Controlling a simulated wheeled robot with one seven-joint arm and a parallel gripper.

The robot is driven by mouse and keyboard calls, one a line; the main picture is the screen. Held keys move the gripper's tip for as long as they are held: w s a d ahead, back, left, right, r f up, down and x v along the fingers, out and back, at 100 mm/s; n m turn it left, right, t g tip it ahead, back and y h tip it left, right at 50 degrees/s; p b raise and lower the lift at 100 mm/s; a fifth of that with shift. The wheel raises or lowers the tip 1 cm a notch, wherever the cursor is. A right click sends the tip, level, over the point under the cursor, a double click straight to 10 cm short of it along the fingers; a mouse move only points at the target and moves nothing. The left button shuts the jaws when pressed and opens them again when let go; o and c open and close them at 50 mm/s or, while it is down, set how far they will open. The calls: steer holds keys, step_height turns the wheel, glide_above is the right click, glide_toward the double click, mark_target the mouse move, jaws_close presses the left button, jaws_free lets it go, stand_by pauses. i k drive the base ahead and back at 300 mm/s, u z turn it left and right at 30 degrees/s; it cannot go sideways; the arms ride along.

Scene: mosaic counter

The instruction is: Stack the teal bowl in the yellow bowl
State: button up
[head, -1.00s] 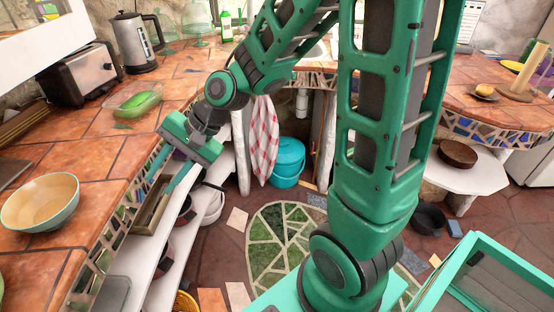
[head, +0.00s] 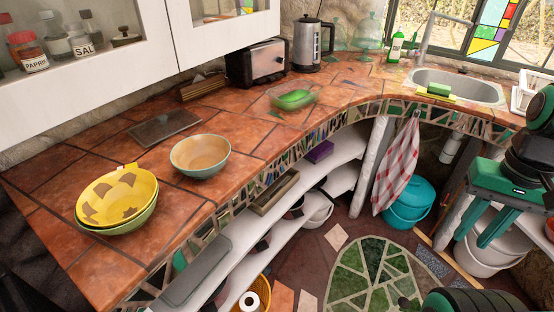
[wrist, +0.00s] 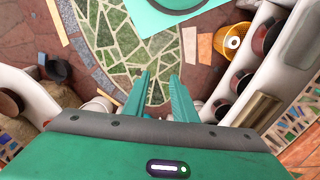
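The teal bowl (head: 200,160) stands upright on the tiled counter in the head view, teal outside and tan inside, and looks empty. The yellow bowl (head: 117,193) stands to its left and nearer, with brown patches inside. A green rim and side show just below its yellow rim; I cannot tell if that is a second bowl beneath. The two bowls are apart. My gripper (head: 470,240) is at the right, over the floor and far from both bowls, fingers pointing down. In the wrist view my gripper (wrist: 159,76) is open and empty, with floor between the fingers.
A dark flat board (head: 164,127) lies behind the bowls. A clear dish with a green block (head: 295,98), a toaster (head: 257,63) and a kettle (head: 312,45) stand farther along. White cabinets (head: 110,75) hang above. Open shelves (head: 300,180) run below the counter edge.

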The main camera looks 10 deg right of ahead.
mark_target(126, 210)
steer(key=u, duration=0.7)
steer(key=k, duration=0.75)
steer(key=z, duration=0.65)
steer(key=i, duration=1)
steer(key=u, duration=0.05)
